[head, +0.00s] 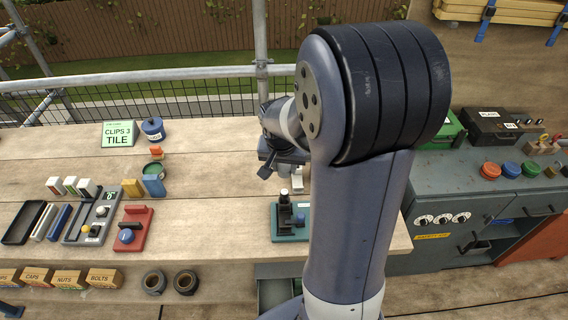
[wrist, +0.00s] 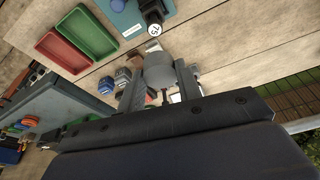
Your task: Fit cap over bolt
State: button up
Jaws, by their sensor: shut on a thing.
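My gripper shows in the wrist view (wrist: 160,78), its two grey fingers shut on a pale grey, rounded piece (wrist: 158,68) that looks like the cap. In the head view the dark gripper body hangs over the right part of the bench, partly behind my arm. A small whitish piece (head: 304,185) shows below it. Just left of and nearer than that, a teal stand (head: 290,236) carries a black fixture (head: 285,212) with a pale top. In the wrist view a black fixture with a round "15" label (wrist: 154,29) stands beyond the held piece, apart from it. I cannot make out the bolt clearly.
A red holder with a blue knob (head: 135,228), a grey tray (head: 90,222) and a "CLIPS 3 TILE" sign (head: 119,134) stand left on the bench. Red (wrist: 64,50) and green (wrist: 87,32) trays show in the wrist view.

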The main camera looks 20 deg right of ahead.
aim_at(284, 191)
jog(key=shift+f+b, duration=3.5)
jog(key=shift+f, duration=1)
jog(key=shift+f+b, duration=0.5)
jog(key=shift+b, duration=0.25)
jog(key=o, duration=1)
jog(key=shift+r+p, duration=2.6)
jog(key=shift+r, duration=0.95)
jog(key=shift+f, duration=0.15)
